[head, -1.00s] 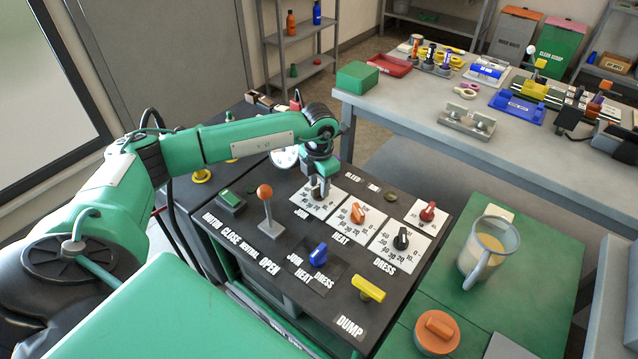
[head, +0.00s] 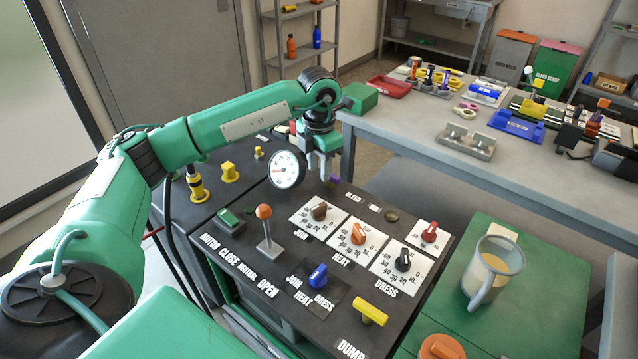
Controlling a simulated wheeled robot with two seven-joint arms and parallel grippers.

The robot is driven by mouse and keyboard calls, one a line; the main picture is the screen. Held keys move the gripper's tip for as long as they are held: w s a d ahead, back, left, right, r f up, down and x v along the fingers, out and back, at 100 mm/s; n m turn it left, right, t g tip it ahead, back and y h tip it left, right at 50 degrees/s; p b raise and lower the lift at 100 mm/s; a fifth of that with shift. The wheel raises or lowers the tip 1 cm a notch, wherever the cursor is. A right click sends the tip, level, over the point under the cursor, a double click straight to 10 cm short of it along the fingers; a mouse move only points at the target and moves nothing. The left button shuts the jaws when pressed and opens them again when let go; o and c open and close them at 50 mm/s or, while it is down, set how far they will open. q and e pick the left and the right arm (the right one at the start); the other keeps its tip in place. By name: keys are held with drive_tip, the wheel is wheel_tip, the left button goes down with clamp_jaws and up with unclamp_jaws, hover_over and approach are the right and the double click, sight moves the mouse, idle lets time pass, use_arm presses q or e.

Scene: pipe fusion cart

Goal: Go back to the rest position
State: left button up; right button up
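My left gripper (head: 321,168) hangs fingers-down above the back of the dark control panel (head: 258,229). It is clear of the brown JOIN knob (head: 319,211) and seems to hold nothing. The gap between its fingers is hard to make out. The orange HEAT knob (head: 358,233), black DRESS knob (head: 403,261) and red knob (head: 429,232) sit on white dials. A blue selector (head: 317,276), a yellow DUMP handle (head: 370,311) and an orange-topped lever (head: 264,212) stand nearer the front. My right gripper is out of view.
A round gauge (head: 286,170) stands just left of my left gripper. A mug (head: 492,272) stands on the green surface (head: 543,283) at right. The grey workbench (head: 393,139) behind holds several tools and trays.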

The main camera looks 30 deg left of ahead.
use_arm(q)
drive_tip(key=shift+r, duration=0.6)
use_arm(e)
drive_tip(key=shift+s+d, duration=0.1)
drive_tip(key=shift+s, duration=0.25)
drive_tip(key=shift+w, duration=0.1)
